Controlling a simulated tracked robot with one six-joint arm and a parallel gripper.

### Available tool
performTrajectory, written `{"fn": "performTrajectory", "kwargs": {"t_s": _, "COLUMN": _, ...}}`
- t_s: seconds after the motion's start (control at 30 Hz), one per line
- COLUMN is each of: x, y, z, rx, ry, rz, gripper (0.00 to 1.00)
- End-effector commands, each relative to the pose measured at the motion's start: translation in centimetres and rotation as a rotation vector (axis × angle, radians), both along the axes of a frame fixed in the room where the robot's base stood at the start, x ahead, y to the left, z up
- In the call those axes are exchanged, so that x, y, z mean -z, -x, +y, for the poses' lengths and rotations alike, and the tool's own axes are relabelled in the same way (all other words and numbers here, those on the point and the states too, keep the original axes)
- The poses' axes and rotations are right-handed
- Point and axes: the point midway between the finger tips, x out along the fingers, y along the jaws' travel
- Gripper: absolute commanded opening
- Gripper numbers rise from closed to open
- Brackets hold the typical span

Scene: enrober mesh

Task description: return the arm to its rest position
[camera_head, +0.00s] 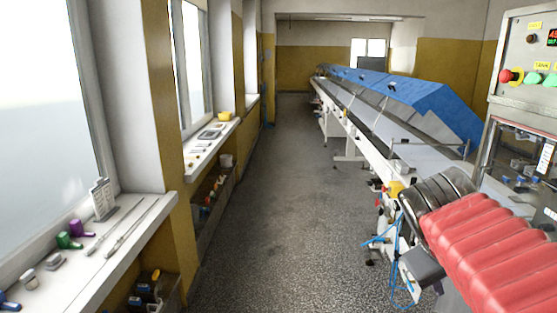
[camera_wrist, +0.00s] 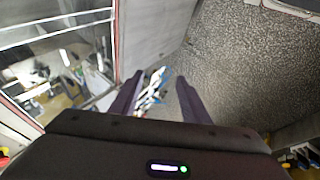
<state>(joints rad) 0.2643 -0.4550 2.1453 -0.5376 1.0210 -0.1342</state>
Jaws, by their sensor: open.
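My gripper (camera_wrist: 159,77) shows in the wrist view as two dark fingers set well apart. It is open, and nothing is held between the fingers. Behind the gap lie a pale grey surface, speckled floor and some blue and white clutter, all apart from the fingers as far as I can tell. In the head view I cannot make out the gripper's fingers. A red ribbed sleeve with a shiny ribbed metal end fills the lower right there; I cannot tell whether it is part of my arm.
In the head view the grey floor (camera_head: 260,200) is clear down the aisle. A long conveyor line with blue covers (camera_head: 420,97) runs along the right. A control panel (camera_head: 530,65) stands at far right. Window sills (camera_head: 130,235) with small objects line the left.

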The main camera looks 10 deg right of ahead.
Motion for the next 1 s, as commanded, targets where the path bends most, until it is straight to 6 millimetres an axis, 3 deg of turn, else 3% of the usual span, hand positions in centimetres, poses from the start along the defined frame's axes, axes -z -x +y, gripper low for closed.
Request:
{"fn": "performTrajectory", "kwargs": {"t_s": 0.2, "x": 5.9, "y": 1.1, "z": 8.5, "rx": 0.012, "ry": -0.284, "rz": -0.104, "gripper": 0.42}}
{"fn": "performTrajectory", "kwargs": {"t_s": 0.5, "x": 10.6, "y": 4.1, "z": 17.7, "rx": -0.007, "ry": -0.557, "rz": -0.156, "gripper": 0.42}}
{"fn": "performTrajectory", "kwargs": {"t_s": 0.7, "x": 10.6, "y": 5.3, "z": 19.9, "rx": -0.073, "ry": -0.579, "rz": -0.167, "gripper": 0.42}}
{"fn": "performTrajectory", "kwargs": {"t_s": 1.0, "x": 10.4, "y": 5.3, "z": 20.4, "rx": -0.091, "ry": -0.579, "rz": -0.168, "gripper": 0.42}}
